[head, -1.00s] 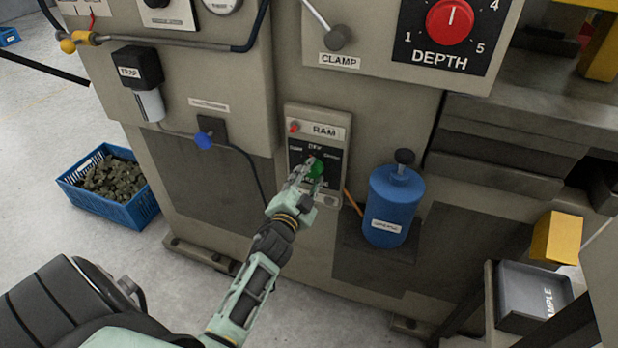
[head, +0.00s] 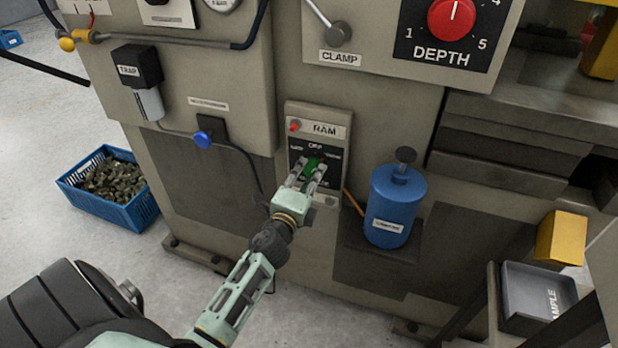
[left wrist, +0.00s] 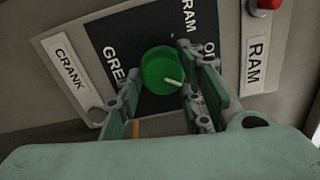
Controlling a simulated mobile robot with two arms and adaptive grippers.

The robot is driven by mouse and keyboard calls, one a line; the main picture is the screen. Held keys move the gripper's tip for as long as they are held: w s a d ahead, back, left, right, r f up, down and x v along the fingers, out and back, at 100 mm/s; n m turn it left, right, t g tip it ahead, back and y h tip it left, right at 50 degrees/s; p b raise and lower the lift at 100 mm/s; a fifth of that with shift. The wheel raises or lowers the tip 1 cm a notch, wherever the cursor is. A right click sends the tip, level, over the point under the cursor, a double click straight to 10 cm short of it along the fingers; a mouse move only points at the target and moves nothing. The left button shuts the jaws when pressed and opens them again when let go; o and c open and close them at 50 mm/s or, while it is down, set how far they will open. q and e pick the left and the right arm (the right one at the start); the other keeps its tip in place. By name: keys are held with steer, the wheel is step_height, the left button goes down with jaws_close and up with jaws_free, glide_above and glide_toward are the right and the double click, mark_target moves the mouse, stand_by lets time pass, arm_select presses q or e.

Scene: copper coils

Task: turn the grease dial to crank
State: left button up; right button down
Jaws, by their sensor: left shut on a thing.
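The green grease dial (head: 311,167) sits on a small black-faced panel of the machine, below a RAM label. In the left wrist view the dial (left wrist: 162,69) shows a white pointer mark towards the lower right. There a CRANK plate (left wrist: 71,70) is at the left, and small RAM and OFF lettering is at the upper right of the dial. My left gripper (head: 310,174) is shut on the dial, one finger on each side, and hides the panel's lower part in the head view. My right gripper is not in view.
A red button (head: 295,125) is just above the black panel face. A blue canister (head: 396,207) stands close to the right of my left gripper. A blue crate of metal pieces (head: 140,212) is on the floor at left. A grey tray (head: 512,320) is at lower right.

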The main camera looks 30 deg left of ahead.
arm_select(q)
steer(key=shift+s+f+m, duration=0.1)
steer(key=shift+f+m, duration=0.15)
steer(key=shift+m, duration=0.85)
steer(key=shift+s+f+m, duration=0.1)
steer(key=shift+f+m, duration=0.1)
steer(key=shift+m, duration=0.9)
steer(key=o, duration=1)
steer(key=shift+w+a, duration=0.1)
steer(key=shift+a, duration=0.05)
steer(key=shift+r, duration=0.1)
steer(key=shift+r, duration=0.15)
steer(key=v, duration=1.2)
